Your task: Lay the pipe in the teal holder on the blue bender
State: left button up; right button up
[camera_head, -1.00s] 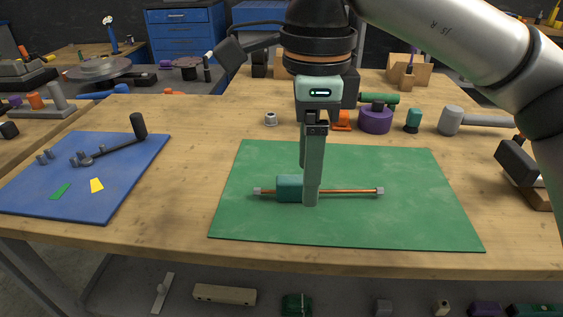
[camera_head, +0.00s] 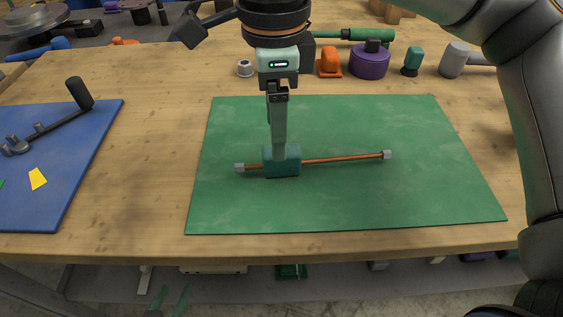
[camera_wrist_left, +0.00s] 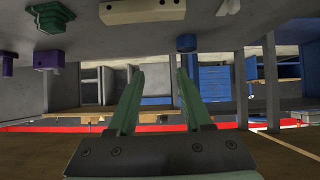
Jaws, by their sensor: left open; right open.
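The copper pipe (camera_head: 335,159) with grey end caps lies across the teal holder (camera_head: 282,169) on the green mat (camera_head: 400,200). My right gripper (camera_head: 279,157) points down at the holder, its fingertips overlapping the holder's top. Its jaws are open, seen nearly edge-on, so the gap and any contact cannot be told. The bender (camera_head: 45,131), with a dark upright handle, sits on the blue mat (camera_head: 80,165) at the left, partly cut off. My left gripper (camera_head: 170,297) is low at the bottom edge, below the tabletop. Its open, empty fingers show in the left wrist view (camera_wrist_left: 157,95).
Along the back stand a white nut (camera_head: 245,68), an orange part (camera_head: 330,62), a purple cylinder (camera_head: 369,62) and a teal-topped part (camera_head: 412,61). Bare wood (camera_head: 150,150) separates the mats. A shelf with parts lies under the table.

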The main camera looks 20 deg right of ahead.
jog(key=f, duration=0.3)
jog(key=f+b, duration=0.1)
jog(key=shift+s+d+f, duration=0.25)
jog(key=shift+d+f, duration=0.05)
jog(key=shift+d, duration=0.05)
jog(key=shift+f, duration=0.35)
pick_arm(q)
jog(key=w+r+t, duration=0.2)
jog(key=w+r, duration=0.1)
jog(key=r, duration=0.2)
jog(key=shift+w+r+m+t+h, duration=0.25)
jog(key=shift+r+m+t+h, duration=0.05)
jog(key=shift+r, duration=0.05)
pick_arm(e)
grip_shut()
